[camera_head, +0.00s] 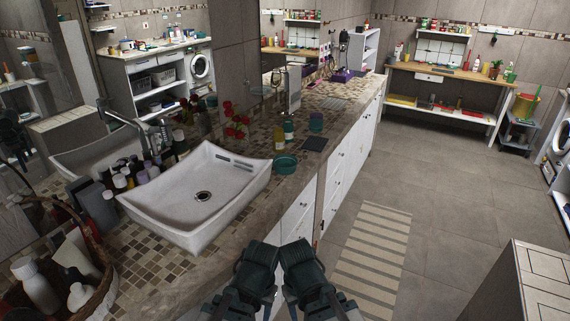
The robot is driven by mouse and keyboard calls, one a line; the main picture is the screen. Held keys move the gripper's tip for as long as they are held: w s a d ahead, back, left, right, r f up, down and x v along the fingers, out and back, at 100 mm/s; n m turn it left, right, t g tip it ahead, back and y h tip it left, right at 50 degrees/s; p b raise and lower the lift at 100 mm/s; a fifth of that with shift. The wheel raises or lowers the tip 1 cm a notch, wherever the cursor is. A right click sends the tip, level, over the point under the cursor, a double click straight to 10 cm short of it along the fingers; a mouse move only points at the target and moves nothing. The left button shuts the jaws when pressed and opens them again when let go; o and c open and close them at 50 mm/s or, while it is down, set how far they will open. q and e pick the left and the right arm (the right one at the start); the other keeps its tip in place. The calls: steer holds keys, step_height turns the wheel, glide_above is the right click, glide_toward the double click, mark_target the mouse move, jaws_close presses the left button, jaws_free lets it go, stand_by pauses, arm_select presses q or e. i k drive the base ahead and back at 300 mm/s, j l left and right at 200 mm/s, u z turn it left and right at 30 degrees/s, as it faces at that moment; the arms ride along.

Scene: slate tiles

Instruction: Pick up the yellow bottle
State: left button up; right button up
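A small yellow bottle (279,138) stands upright on the tiled counter, behind the white basin and next to a teal container. My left gripper (262,252) and my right gripper (295,252) are side by side at the bottom middle, in front of the counter's edge. Both are well apart from the bottle. Their fingertips are too dark and foreshortened to tell whether they are open or shut. Nothing is seen held in either one.
The white basin (190,200) fills the near counter. A teal bowl (286,164) and red flowers (236,120) are close to the bottle. A wicker basket (100,287) with bottles is at lower left. A striped mat (372,250) lies on open floor at right.

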mark_target(279, 138)
steer(key=i+l+u, duration=0.25)
steer(key=l, duration=0.4)
steer(key=i+l+u, duration=0.1)
steer(key=i+l, duration=0.15)
steer(key=i+l+u, duration=0.1)
steer(key=l, duration=0.35)
steer(key=i+l+u, duration=0.1)
steer(key=l, duration=0.25)
steer(key=i+l+u, duration=0.15)
steer(key=l, duration=0.25)
steer(key=i+l+u, duration=0.1)
steer(key=l, duration=0.25)
steer(key=i, duration=0.1)
